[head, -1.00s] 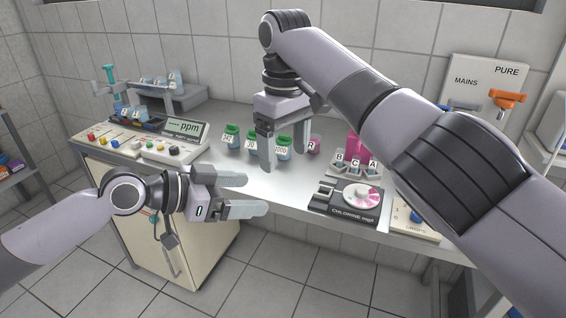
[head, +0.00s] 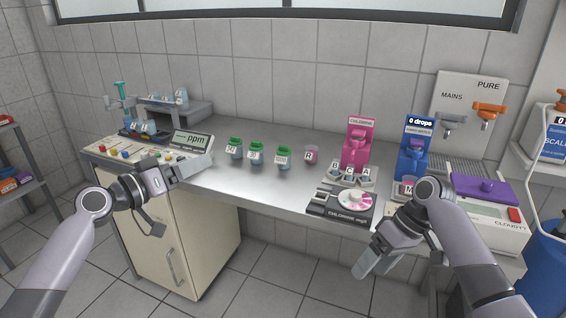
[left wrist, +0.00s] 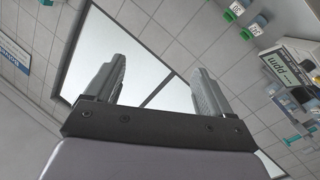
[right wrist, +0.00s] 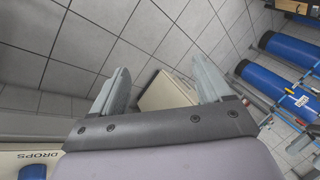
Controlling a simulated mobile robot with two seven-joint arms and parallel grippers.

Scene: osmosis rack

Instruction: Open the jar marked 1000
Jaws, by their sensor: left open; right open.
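Three small jars with green lids stand in a row on the steel bench. The right one, the jar marked 1000 (head: 283,159), is upright with its lid on; its label is small now but read 1000 in the earlier head view. The other jars are the middle jar (head: 256,154) and the left jar (head: 235,148). My left gripper (head: 197,171) is open and empty at the bench's front edge, left of the jars. My right gripper (head: 372,262) is open and empty, low in front of the bench, well right of the jar. Neither touches a jar.
Pink (head: 358,140) and blue (head: 414,150) dispensers stand behind. The ppm meter (head: 190,142) is left. Bench in front of the jars is clear.

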